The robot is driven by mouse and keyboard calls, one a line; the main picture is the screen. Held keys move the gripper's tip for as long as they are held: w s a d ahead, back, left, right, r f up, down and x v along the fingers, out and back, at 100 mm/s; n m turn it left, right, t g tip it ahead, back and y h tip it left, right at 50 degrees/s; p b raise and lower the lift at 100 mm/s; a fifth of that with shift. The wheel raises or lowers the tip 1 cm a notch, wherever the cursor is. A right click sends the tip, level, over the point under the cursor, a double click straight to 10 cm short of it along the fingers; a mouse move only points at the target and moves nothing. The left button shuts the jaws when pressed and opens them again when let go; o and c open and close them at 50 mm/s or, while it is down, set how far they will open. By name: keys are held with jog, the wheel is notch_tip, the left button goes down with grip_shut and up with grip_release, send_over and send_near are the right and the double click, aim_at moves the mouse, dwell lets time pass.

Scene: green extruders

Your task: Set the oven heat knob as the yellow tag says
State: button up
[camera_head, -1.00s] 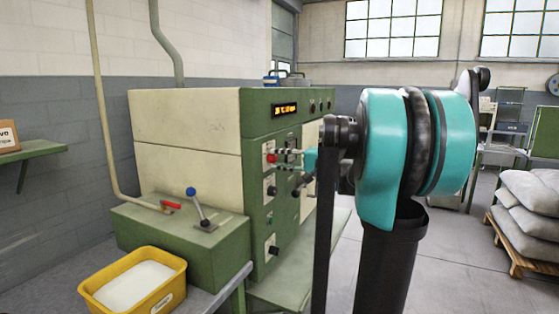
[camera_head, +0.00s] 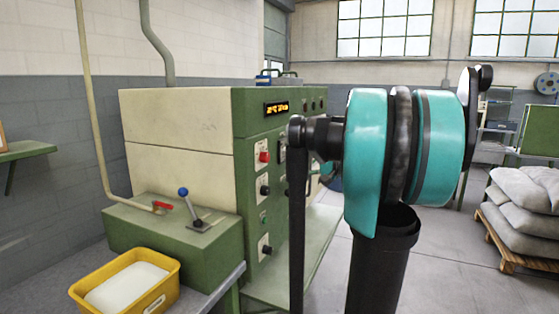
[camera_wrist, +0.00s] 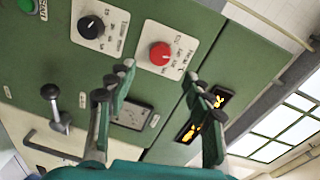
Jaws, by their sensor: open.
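The green and cream machine (camera_head: 180,120) has a front panel with a red knob (camera_head: 264,157), a black knob (camera_head: 265,190) and a lower black knob (camera_head: 266,251). In the wrist view, the red knob (camera_wrist: 160,53) and a black knob (camera_wrist: 91,27) sit on white plates with dials. Their print is too small to read, so I cannot tell which is the oven heat knob. I make out no yellow tag. My gripper (camera_wrist: 163,78) is open and empty, its fingers pointing at the panel near the red knob. In the head view my arm hides it.
A black-tipped lever (camera_wrist: 50,92), a gauge (camera_wrist: 132,115) and a lit display (camera_wrist: 190,130) are near the fingers. A green ledge with a blue-topped lever (camera_head: 184,192) and a yellow tub (camera_head: 165,296) stand at left. Sacks (camera_head: 525,205) lie on a pallet at right.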

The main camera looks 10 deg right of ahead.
jog(key=shift+v, duration=2.15)
jog(key=s+a+f+n+g+h, duration=0.1)
jog(key=s+a+f+g+h, duration=0.2)
jog(key=f, duration=0.5)
jog(key=s+a+f+g+h, duration=0.1)
jog(key=s+a+f, duration=0.3)
jog(key=f, duration=0.4)
jog(key=s+a+f+n+g+h, duration=0.1)
jog(key=s+a+f+g+h, duration=0.2)
jog(key=f, duration=0.4)
jog(key=s+d+f+n+h, duration=0.4)
jog(key=s+f+h, duration=0.2)
jog(key=s+f, duration=0.6)
notch_tip(320, 180, down, 3)
jog(key=shift+d+f+h, duration=0.15)
jog(key=shift+d+h, duration=0.05)
jog(key=shift+h, duration=0.1)
jog(key=shift+s, duration=0.1)
